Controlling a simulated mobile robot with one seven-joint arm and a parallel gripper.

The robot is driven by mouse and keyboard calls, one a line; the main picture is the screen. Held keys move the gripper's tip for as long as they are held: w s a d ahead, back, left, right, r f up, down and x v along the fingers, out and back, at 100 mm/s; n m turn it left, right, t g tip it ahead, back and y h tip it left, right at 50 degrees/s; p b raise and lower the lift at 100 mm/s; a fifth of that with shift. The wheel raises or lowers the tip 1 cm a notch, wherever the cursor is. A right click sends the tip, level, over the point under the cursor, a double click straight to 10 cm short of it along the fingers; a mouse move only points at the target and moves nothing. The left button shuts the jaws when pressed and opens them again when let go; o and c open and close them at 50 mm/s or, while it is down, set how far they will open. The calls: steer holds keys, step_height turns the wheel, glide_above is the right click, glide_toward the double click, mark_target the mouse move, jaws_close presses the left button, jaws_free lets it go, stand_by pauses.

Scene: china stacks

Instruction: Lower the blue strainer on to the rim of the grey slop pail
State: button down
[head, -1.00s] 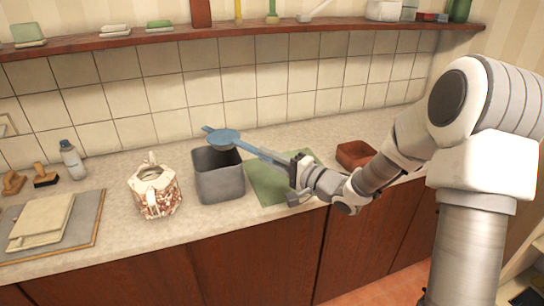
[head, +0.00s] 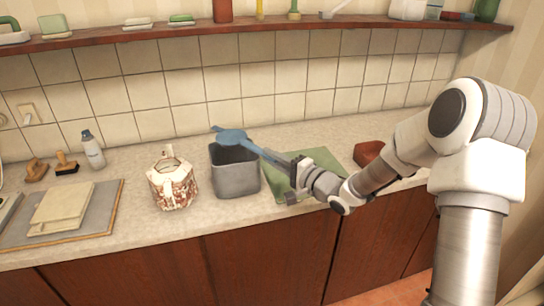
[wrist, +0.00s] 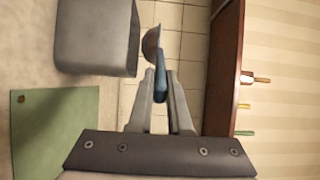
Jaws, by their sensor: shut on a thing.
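The blue strainer (head: 231,137) is over the back part of the grey slop pail (head: 236,178) in the head view, its handle running right to my gripper (head: 292,168). My gripper is shut on that handle. In the wrist view, my gripper (wrist: 160,88) has the handle between its fingers, and the strainer (wrist: 151,43) shows edge-on beside the open end of the pail (wrist: 96,38). A narrow gap seems to show between strainer and rim; contact is hard to judge. The pail stands upright on the counter.
A brown-patterned white jug (head: 173,183) stands just left of the pail. A shelf (head: 130,36) runs along the tiled wall.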

stand_by(0.3)
steer(key=shift+f+b, duration=1.3)
steer(key=shift+f, duration=0.9)
steer(key=c, duration=0.8)
jaws_free()
steer(key=shift+o, duration=0.2)
steer(key=shift+s, duration=0.1)
steer(key=v, duration=1.7)
steer(key=shift+p, duration=0.45)
steer(key=shift+s+d, duration=0.1)
